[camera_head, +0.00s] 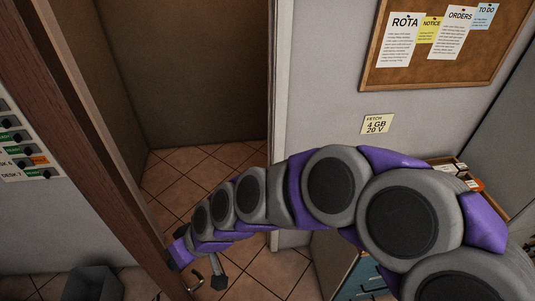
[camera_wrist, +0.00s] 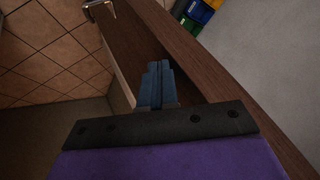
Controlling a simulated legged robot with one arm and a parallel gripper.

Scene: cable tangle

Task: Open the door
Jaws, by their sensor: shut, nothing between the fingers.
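The brown wooden door (camera_head: 112,165) stands at an angle, seen nearly edge-on at the left of the head view, with the doorway open beside it. A metal handle (camera_head: 217,272) shows low by the door, and a metal handle also shows at the top of the wrist view (camera_wrist: 98,7). My gripper (camera_wrist: 158,66) is shut and empty, its blue fingers together against or just over the door's wood (camera_wrist: 225,85); I cannot tell if they touch. The handle is apart from the fingertips. In the head view my arm reaches across the doorway to the door, and the fingers are hard to make out.
Tiled floor (camera_head: 200,170) lies clear through the doorway. A grey bin (camera_head: 92,283) sits lower left. Coloured bins (camera_wrist: 195,12) show in the wrist view.

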